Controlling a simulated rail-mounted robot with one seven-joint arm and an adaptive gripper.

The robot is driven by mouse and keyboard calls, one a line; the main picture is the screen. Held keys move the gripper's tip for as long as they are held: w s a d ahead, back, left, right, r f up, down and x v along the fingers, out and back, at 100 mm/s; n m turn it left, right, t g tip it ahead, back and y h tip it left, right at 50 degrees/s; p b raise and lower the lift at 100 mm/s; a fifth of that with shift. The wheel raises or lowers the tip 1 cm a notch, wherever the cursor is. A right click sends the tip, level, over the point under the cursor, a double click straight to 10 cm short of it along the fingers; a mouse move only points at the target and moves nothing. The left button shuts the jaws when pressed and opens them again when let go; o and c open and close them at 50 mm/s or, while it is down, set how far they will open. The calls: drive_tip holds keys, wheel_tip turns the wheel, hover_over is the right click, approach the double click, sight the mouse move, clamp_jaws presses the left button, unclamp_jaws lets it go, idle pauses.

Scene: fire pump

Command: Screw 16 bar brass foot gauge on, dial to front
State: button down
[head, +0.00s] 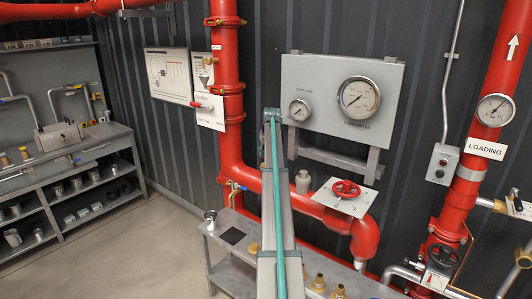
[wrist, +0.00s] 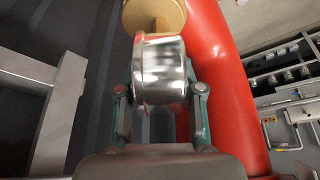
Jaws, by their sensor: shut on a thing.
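In the wrist view my gripper (wrist: 160,92) is shut on a shiny silver cylinder, which looks like the case of the gauge (wrist: 160,68). One teal finger is on each side of it. A tan, brass-coloured round part (wrist: 152,14) with a slot or stub shows just beyond it; I cannot tell whether the two touch. No dial face or thread of the held gauge shows. The red pipe (wrist: 215,75) runs close on the right. In the head view my arm stretches up in front of the pipes, and its gripper and load cannot be made out.
A grey panel (head: 330,72) carries a small dial (head: 300,110) and a large dial (head: 359,97). A red handwheel (head: 346,188) sits below right. Another gauge (head: 495,110) is on the right pipe. A low bench (head: 218,247) holds brass fittings (head: 318,283). Floor at left is clear.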

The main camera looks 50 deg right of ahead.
drive_tip(key=m, duration=0.1)
drive_tip(key=m+g, duration=0.1)
drive_tip(key=m, duration=0.1)
drive_tip(key=m+h, duration=0.1)
drive_tip(key=shift+s+d+m+g, duration=0.1)
drive_tip(key=shift+d+m+g, duration=0.15)
drive_tip(key=shift+m+g, duration=0.05)
drive_tip(key=shift+s+d+m, duration=0.1)
drive_tip(key=shift+m, duration=0.8)
drive_tip(key=shift+g, duration=0.3)
drive_tip(key=m+g, duration=0.1)
drive_tip(key=m, duration=0.2)
drive_tip(key=shift+d+h, duration=0.15)
drive_tip(key=shift+h, duration=0.25)
drive_tip(key=m, duration=0.1)
drive_tip(key=m+g, duration=0.1)
drive_tip(key=m, duration=0.1)
drive_tip(key=shift+s, duration=0.35)
drive_tip(key=shift+f, duration=0.1)
